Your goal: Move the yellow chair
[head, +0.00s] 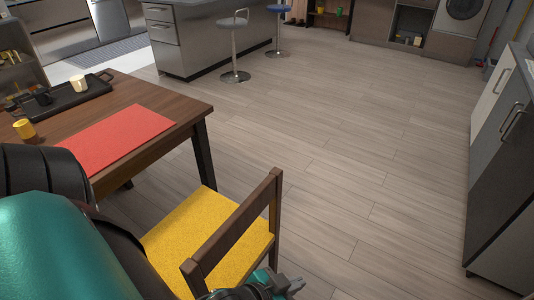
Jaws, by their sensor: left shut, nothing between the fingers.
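The yellow chair has a yellow seat (203,240) and a dark brown wooden backrest frame (238,222). In the head view it stands at the bottom centre, by the near right end of the wooden table. My teal left arm comes in from the lower left and hides part of the chair. My left gripper (290,286) is at the bottom edge, shut and empty, close to the near end of the backrest. I cannot tell whether it touches the chair. My right gripper is not in view.
The wooden table (190,105) holds a red placemat (117,137), a yellow cup (25,129) and a black tray (62,104). Two stools (235,48) (281,28) stand by a grey counter (196,42). Grey cabinets (502,150) line the right. The wood floor (370,140) between is clear.

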